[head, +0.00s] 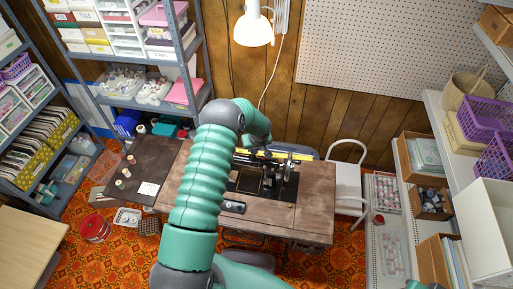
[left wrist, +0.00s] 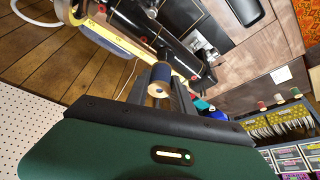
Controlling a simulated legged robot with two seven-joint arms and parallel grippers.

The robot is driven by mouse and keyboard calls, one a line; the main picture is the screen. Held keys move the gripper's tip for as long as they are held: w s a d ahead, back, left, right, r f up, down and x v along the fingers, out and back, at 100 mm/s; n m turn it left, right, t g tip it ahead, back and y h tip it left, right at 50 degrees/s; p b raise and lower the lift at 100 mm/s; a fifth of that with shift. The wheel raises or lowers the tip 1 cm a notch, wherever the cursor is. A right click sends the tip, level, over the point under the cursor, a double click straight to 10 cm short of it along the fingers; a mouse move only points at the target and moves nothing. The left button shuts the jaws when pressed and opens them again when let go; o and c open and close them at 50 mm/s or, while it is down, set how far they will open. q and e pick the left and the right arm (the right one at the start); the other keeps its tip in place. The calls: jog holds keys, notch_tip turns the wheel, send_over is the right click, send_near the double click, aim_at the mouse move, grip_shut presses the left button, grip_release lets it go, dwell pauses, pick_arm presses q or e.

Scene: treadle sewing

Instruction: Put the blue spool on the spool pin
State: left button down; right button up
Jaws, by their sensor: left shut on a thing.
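The blue spool (left wrist: 160,76), with dark blue thread and tan ends, shows in the left wrist view between the fingertips of my left gripper (left wrist: 161,88). The gripper is shut on it. In the head view my left arm reaches over the table, and my left gripper (head: 262,150) is small at the back of the black sewing machine (head: 280,178). The machine also shows in the left wrist view (left wrist: 152,32), just beyond the spool. I cannot make out the spool pin for certain. My right gripper is not in view.
The wooden sewing table (head: 305,205) carries the machine. A dark side board (head: 150,165) at left holds several other spools. A white chair (head: 347,180) stands to the right. Shelves line both sides, and a pegboard (head: 390,50) hangs on the back wall.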

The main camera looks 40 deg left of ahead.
pick_arm(q)
jog(key=shift+a+f, duration=0.1)
jog(key=shift+a, duration=0.5)
jog(key=shift+d+r, duration=0.15)
jog(key=shift+r, duration=0.05)
jog(key=shift+a+f+p, duration=0.2)
jog(key=shift+a+p, duration=0.1)
jog(key=shift+a, duration=0.45)
jog(key=shift+d+f+b, duration=0.4)
jog(key=shift+f+b, duration=0.05)
jog(key=shift+f, duration=0.1)
jog(key=c, duration=1.1)
grip_release()
jog(key=shift+o, duration=0.3)
jog(key=shift+a+f, duration=0.1)
jog(key=shift+a, duration=0.15)
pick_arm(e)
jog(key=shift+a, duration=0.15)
